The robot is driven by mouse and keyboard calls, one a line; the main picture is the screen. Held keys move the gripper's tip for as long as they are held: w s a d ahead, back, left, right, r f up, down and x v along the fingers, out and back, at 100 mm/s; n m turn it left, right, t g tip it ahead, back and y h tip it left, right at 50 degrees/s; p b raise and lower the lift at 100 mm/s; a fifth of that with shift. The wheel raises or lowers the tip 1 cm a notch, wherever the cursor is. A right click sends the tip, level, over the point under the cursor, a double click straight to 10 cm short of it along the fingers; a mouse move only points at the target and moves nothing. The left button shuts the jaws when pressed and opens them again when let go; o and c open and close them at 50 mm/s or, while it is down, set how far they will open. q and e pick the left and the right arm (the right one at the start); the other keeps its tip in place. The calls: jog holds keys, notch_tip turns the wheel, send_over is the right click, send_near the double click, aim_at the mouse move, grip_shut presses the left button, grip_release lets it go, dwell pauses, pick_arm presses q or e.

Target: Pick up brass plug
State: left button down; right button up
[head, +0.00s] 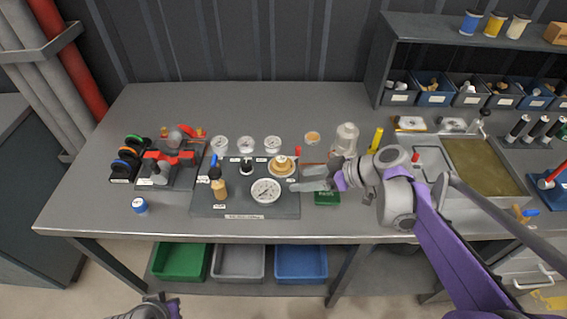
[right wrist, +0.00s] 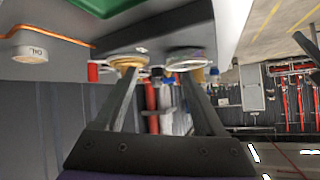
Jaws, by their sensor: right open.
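A small brass-coloured piece (head: 281,161), which looks like the brass plug, sits on a round tan dish (head: 282,172) at the back right of the dark work mat (head: 205,207). My right gripper (head: 294,180) reaches in from the right. Its fingers are apart and empty, low near the dish's front right side; contact cannot be told. In the right wrist view its two fingers (right wrist: 158,75) are spread, with a brass-toned round thing (right wrist: 127,62) by the left fingertip. Only part of my left arm shows at the bottom edge; its fingers are out of view.
A white gauge (head: 265,191) lies just in front of the dish. A green box (head: 327,198) is under my right gripper, and a clear jar (head: 346,137) stands behind it. Several gauges stand behind the mat.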

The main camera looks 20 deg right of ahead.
jog(key=n+t+y, duration=0.1)
jog(key=n+y, duration=0.1)
send_near(285, 160)
jog(key=shift+t, duration=0.3)
jog(key=x, duration=0.5)
jog(key=shift+s+a+b, duration=0.1)
jog(key=shift+a+b, duration=0.2)
jog(key=shift+w+a+f, duration=0.3)
jog(key=shift+w+f, duration=0.05)
jog(key=shift+w, duration=0.05)
jog(key=x, duration=0.4)
jog(key=shift+w+a+f, duration=0.2)
jog(key=shift+a+f, duration=0.05)
grip_shut()
